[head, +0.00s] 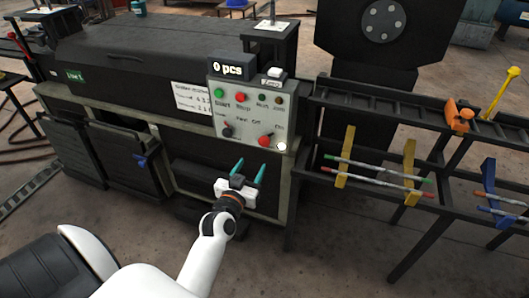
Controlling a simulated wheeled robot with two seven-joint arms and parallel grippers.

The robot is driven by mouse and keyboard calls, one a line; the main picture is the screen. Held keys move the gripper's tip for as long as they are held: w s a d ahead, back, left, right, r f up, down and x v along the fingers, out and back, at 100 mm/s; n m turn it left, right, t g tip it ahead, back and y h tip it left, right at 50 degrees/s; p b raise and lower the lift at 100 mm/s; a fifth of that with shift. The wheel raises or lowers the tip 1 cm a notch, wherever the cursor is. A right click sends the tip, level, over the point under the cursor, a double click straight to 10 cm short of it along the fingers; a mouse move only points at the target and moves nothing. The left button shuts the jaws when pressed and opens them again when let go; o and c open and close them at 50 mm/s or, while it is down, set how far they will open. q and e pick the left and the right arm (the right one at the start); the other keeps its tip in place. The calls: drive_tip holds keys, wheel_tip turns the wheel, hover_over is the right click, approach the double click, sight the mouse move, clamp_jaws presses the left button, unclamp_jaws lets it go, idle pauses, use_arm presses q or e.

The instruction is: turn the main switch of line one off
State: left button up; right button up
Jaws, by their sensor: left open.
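The control panel (247,114) is a grey box on the front of the dark machine, with a "0 pcs" display (230,68) above it. A red rotary knob (265,141) sits at its lower right, near the labels "Off" and "On". A dark knob (228,131) sits at its lower left. Green and red buttons are in the upper row. My left gripper (249,171) is below the panel, its two teal fingers apart and empty, pointing up toward the red knob without touching it. My right gripper is not in view.
A black rack (410,193) with coloured rods and yellow and blue holders stands to the right. An orange tool (459,115) lies on its top rail. A paper sheet (190,98) is left of the panel. Open floor lies in front.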

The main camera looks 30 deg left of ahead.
sight(263, 143)
use_arm(q)
drive_tip(key=x, duration=0.3)
drive_tip(key=b+x, duration=0.1)
drive_tip(key=x, duration=0.6)
drive_tip(key=shift+w+a+r, duration=0.2)
drive_tip(key=shift+w+r, duration=0.1)
drive_tip(key=shift+r, duration=0.05)
drive_tip(key=shift+w+a, duration=0.2)
drive_tip(key=shift+w, duration=0.45)
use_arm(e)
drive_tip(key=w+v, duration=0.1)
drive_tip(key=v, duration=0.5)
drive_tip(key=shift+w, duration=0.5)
use_arm(q)
drive_tip(key=shift+c, duration=0.5)
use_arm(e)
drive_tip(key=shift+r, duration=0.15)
use_arm(q)
drive_tip(key=c, duration=0.8)
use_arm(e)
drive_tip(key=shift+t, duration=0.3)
